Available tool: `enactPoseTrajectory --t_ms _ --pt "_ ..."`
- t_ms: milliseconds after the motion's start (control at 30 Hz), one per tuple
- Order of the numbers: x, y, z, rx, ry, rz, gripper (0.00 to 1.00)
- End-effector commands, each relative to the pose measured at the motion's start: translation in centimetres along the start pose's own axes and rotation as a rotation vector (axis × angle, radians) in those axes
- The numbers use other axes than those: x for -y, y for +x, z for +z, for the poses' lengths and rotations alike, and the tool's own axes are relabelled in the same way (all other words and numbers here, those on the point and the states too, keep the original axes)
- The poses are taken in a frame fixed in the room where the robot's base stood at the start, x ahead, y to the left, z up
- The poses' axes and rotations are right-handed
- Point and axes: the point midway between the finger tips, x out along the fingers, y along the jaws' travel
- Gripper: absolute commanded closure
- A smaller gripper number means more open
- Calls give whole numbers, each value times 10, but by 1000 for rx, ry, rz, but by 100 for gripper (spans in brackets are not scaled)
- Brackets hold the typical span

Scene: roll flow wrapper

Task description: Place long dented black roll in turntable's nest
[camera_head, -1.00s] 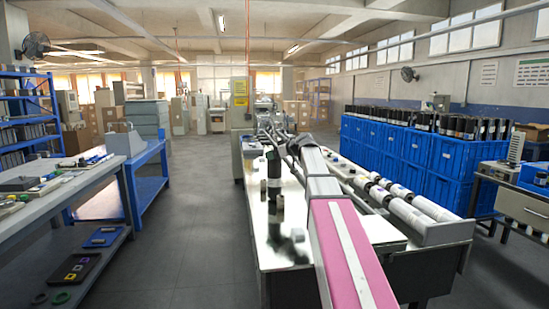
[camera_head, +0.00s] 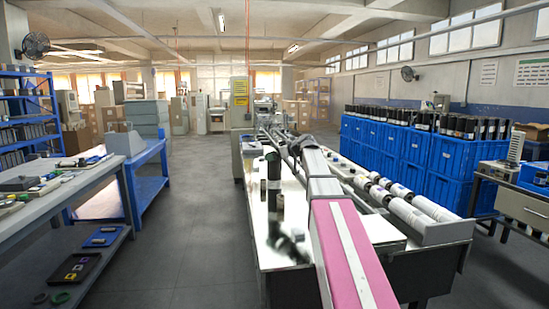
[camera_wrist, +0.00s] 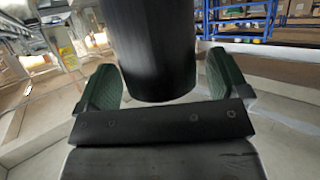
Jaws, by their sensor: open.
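In the wrist view a wide black roll (camera_wrist: 158,45) hangs down from the top edge, its rounded lower end between the two green pads of my gripper (camera_wrist: 160,82). My gripper is open, with a gap showing on the right; contact on the left is hard to judge. In the head view a tall dark roll with a greyish band (camera_head: 273,185) stands upright above the shiny metal table (camera_head: 258,250). I cannot tell any dent on it. My gripper is not clearly made out in the head view, and the turntable's nest cannot be picked out.
Several white rolls (camera_head: 405,207) lie on the machine to the right of my pink arm. Blue crates (camera_head: 385,150) topped with dark rolls stand behind them. A workbench (camera_head: 85,185) stands at left, with open floor (camera_head: 195,220) between.

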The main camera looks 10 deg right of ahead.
Motion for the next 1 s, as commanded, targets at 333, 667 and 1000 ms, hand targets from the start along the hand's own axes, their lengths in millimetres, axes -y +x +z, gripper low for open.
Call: enactPoseTrajectory --t_ms 333,667,1000 --pt "2 -69 1 0 0 2 7" --pt "0 -108 0 0 0 1 2" --pt "-3 -73 -22 282 -33 -62 2"
